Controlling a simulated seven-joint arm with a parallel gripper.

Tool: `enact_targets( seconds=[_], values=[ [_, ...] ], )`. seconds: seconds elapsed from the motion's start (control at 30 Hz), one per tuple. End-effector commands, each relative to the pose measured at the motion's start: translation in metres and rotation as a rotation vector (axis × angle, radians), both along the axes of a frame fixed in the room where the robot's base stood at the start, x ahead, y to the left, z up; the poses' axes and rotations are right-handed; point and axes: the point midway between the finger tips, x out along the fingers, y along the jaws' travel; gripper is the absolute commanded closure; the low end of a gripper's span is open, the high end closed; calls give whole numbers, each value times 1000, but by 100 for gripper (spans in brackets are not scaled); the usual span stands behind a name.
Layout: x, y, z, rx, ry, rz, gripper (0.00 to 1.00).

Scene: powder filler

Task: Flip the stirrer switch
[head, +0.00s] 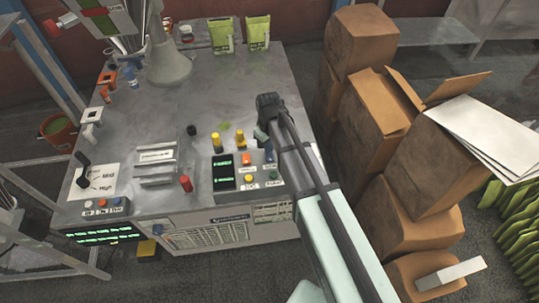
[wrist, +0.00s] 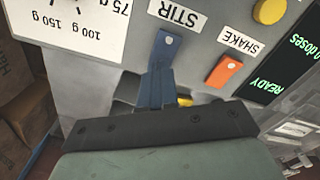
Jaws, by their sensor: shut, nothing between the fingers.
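The stirrer switch is a blue lever (wrist: 167,48) beside an upside-down "STIR" label (wrist: 178,14) in the wrist view. It also shows as a small blue piece (head: 270,156) on the control panel in the head view. My gripper (wrist: 156,92) is shut and empty, its fingers at the lower end of the blue lever. I cannot tell whether they touch it. In the head view my gripper (head: 263,138) is pitched down just behind the panel, partly hidden by my arm. The orange "SHAKE" switch (wrist: 231,70) is just right of the blue one in the wrist view.
Stacked cardboard boxes (head: 378,110) crowd the right side.

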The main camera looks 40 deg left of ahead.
Motion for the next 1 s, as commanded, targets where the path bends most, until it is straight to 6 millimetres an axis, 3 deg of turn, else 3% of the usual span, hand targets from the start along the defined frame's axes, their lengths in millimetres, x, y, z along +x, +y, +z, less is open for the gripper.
enact_targets(
  seconds=[1.0],
  values=[
    [0,0,-11,0,0,0,100]
  ],
)
